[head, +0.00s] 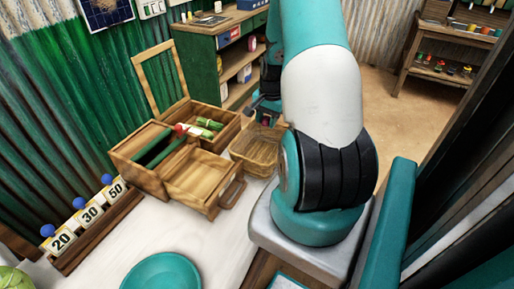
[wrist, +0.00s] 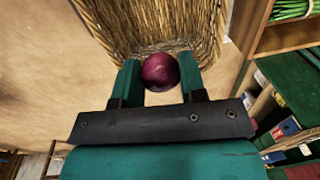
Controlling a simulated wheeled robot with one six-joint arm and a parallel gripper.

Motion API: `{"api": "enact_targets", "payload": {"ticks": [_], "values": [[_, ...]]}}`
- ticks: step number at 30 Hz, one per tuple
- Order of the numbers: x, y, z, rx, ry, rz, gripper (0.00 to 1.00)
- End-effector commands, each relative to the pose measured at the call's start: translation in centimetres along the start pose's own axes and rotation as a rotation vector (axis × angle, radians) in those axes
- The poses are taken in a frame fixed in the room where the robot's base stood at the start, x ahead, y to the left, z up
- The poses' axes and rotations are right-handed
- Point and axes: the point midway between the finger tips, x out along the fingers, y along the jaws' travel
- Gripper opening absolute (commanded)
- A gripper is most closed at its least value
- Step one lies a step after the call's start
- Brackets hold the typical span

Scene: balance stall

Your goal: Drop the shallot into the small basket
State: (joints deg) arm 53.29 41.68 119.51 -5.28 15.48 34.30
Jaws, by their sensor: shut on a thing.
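The shallot (wrist: 160,72) is a round, purple-red bulb between the fingertips in the wrist view. My gripper (wrist: 160,80) is shut on it. The small basket (wrist: 120,22) is woven wicker and lies just beyond the shallot at the top of the wrist view. In the head view the basket (head: 256,150) stands on the counter beside the wooden box, partly hidden by my arm. I cannot tell how high the shallot is relative to the basket's rim.
A wooden box (head: 150,180) with an open drawer (head: 205,182) stands left of the basket and holds green vegetables. A teal bowl (head: 163,272) and number cards (head: 90,213) are at the front left. A green shelf unit (head: 205,62) stands behind.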

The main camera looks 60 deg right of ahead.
Motion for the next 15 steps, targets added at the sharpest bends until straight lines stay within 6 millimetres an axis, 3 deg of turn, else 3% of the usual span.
{"api": "enact_targets", "payload": {"ticks": [9,15], "values": [[4.2,0.5,0.0,0.000,0.000,0.000,0.12],[5.5,0.7,-0.1,0.002,0.000,0.000,0.12]]}}
